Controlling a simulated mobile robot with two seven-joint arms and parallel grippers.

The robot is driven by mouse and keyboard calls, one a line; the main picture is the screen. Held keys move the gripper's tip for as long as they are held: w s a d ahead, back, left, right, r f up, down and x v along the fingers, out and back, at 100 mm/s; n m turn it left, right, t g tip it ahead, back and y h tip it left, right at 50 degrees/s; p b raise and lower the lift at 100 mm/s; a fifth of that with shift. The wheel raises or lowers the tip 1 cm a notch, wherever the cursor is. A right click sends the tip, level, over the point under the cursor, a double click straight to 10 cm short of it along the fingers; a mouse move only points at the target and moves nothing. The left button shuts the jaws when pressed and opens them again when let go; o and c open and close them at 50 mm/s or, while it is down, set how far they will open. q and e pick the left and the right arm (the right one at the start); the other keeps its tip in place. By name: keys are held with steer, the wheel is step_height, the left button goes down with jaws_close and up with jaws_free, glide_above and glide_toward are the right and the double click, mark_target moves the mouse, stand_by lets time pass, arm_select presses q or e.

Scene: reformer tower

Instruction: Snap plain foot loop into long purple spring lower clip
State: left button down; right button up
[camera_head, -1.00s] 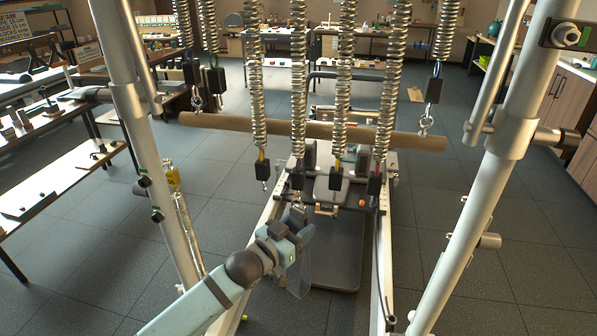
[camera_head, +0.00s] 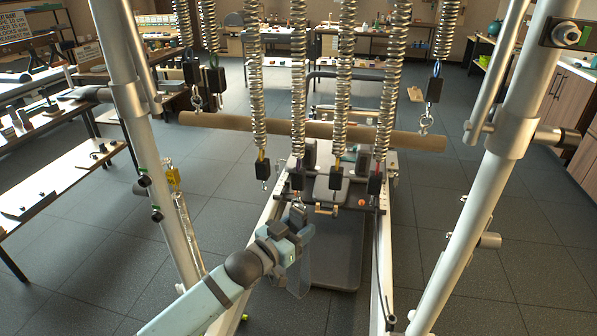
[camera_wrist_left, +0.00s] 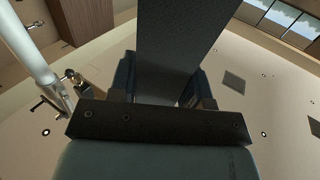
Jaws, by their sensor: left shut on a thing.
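My left gripper (camera_head: 296,222) is shut on the foot loop, a plain grey-blue strap (camera_head: 303,272) that hangs below the fingers. In the left wrist view the loop (camera_wrist_left: 182,50) is a broad dark band between the two fingers. The long purple spring (camera_head: 298,90) hangs in the middle row, and a small purple mark shows above its black end block. Its lower clip (camera_head: 297,198) is just above my gripper's tips. The loop's top end is hidden by the gripper, and I cannot tell whether it touches the clip. My right gripper is not in view.
Other long springs with black end blocks hang close by, one with a yellow mark (camera_head: 255,90) and one with a red mark (camera_head: 393,80). A wooden bar (camera_head: 225,121) crosses behind them. White tower posts (camera_head: 490,190) stand on both sides. A reformer carriage (camera_head: 335,245) lies below.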

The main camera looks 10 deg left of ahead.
arm_select(q)
steer(key=shift+f, duration=0.1)
stand_by(0.3)
steer(key=shift+c, duration=2.4)
jaws_free()
steer(key=v, duration=1.3)
steer(key=s+f+n+g+y, duration=0.3)
steer(key=s+f+g+y, duration=0.25)
steer(key=s+f, duration=1.3)
step_height(320, 180, up, 15)
steer(key=p, duration=1.9)
steer(key=shift+a+t+p, duration=0.25)
steer(key=shift+t+p, duration=0.1)
steer(key=shift+t, duration=0.1)
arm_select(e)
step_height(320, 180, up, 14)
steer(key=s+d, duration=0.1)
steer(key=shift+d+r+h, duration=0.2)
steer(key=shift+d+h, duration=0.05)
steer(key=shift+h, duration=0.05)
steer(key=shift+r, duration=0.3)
